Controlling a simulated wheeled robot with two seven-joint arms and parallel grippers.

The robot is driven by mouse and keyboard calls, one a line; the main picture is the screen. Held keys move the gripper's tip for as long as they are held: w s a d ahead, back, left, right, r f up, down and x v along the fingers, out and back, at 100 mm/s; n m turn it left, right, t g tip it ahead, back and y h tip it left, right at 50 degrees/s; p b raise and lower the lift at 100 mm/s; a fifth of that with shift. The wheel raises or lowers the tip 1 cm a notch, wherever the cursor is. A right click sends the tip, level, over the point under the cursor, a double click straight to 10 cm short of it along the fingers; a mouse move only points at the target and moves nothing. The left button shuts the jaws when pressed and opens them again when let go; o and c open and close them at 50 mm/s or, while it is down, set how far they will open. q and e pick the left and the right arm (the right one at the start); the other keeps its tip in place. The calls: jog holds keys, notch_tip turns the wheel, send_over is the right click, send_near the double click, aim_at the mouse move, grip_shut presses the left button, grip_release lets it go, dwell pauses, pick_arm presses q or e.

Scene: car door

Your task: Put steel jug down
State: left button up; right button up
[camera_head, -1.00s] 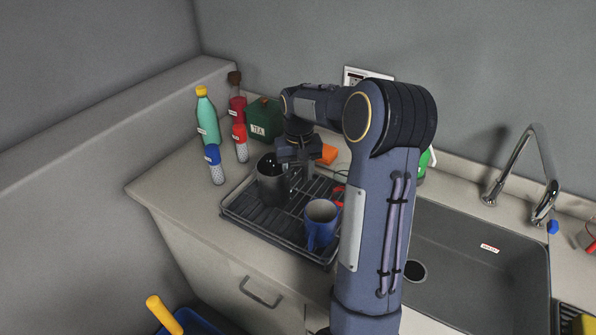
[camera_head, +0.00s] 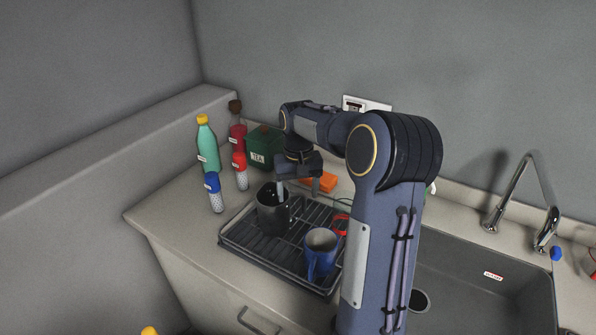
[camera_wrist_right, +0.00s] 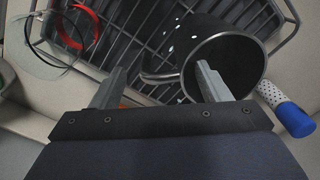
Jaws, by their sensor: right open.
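The steel jug (camera_head: 272,210), dark grey and open-topped, stands upright on the black dish rack (camera_head: 240,249). My right gripper (camera_head: 296,189) is above and beside the jug's right side with its jaws open. In the right wrist view the two fingers of my right gripper (camera_wrist_right: 158,85) are spread apart, and the jug (camera_wrist_right: 222,58) shows with its handle (camera_wrist_right: 160,76) between them. One finger reaches over the jug's mouth; I cannot tell whether it touches the rim. My left gripper is not in view.
Bottles and shakers (camera_head: 208,145) and a green tea box (camera_head: 265,147) stand behind. An orange item (camera_head: 322,182) and red loop (camera_head: 341,225) lie nearby. The sink (camera_head: 470,280) is at right.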

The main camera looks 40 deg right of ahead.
notch_tip(320, 180, up, 9)
jog(key=shift+s+f, duration=0.1)
jog(key=s+a+n+t+y, duration=0.2)
jog(key=s+a+n+t, duration=0.1)
jog(key=s+a, duration=0.9)
jog(key=s+a+f+n+t+y, duration=0.1)
jog(key=s+a+f, duration=0.2)
jog(key=a, duration=0.3)
jog(key=s+a+f+t, duration=0.1)
jog(key=s+a+f, duration=0.2)
jog(key=s+a, duration=0.3)
jog(key=shift+s+a+f+n+y, duration=0.15)
jog(key=shift+s+f+n+y, duration=0.05)
jog(key=shift+f+n+y, duration=0.2)
